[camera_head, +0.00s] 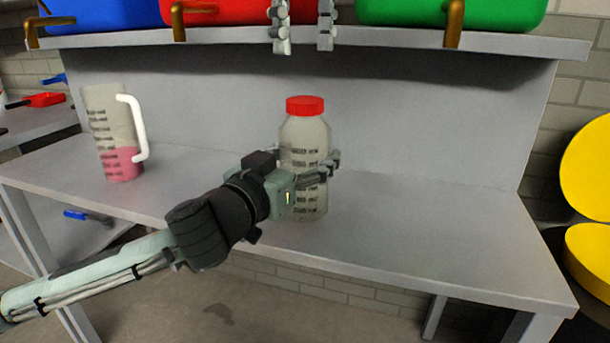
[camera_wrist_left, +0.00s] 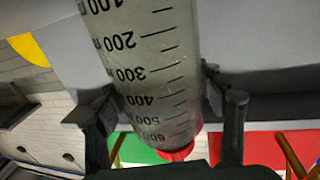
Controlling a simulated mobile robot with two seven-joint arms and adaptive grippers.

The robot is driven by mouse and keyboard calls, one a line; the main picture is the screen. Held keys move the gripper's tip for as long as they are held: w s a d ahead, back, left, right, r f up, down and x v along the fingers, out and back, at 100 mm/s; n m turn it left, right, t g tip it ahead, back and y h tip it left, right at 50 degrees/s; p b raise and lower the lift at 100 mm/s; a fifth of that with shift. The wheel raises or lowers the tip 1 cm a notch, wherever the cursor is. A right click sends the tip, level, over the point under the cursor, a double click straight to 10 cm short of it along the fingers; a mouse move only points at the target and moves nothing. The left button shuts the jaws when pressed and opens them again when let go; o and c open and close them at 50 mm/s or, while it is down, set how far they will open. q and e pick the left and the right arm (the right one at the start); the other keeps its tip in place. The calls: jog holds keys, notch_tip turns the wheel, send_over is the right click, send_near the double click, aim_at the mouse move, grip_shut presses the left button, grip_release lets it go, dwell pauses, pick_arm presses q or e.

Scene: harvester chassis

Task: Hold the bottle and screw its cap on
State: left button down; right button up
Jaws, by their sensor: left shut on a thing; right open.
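The clear bottle (camera_head: 304,137) with dark volume marks is upright over the grey shelf (camera_head: 420,225); I cannot tell whether its base touches the shelf. The red cap (camera_head: 305,105) sits on its mouth; how tightly is not visible. My left gripper (camera_head: 312,176) is shut around the bottle's body from the left and front. In the left wrist view, its fingers flank the bottle (camera_wrist_left: 150,60), with the red cap (camera_wrist_left: 176,153) partly hidden at the lower end. My right gripper (camera_head: 304,40) is open and empty, fingers pointing down, above the cap and apart from it.
A measuring jug (camera_head: 110,130) with pink liquid and a white handle stands on the shelf's left. Blue (camera_head: 105,15), red (camera_head: 235,12) and green (camera_head: 450,14) bins line the upper shelf (camera_head: 520,46). The shelf right of the bottle is clear.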

aim_at(305, 99)
jog(key=n, duration=0.4)
jog(key=shift+n, duration=0.3)
jog(key=n, duration=0.5)
jog(key=shift+f, duration=4)
jog(key=c, duration=1.2)
jog(key=o, duration=1.3)
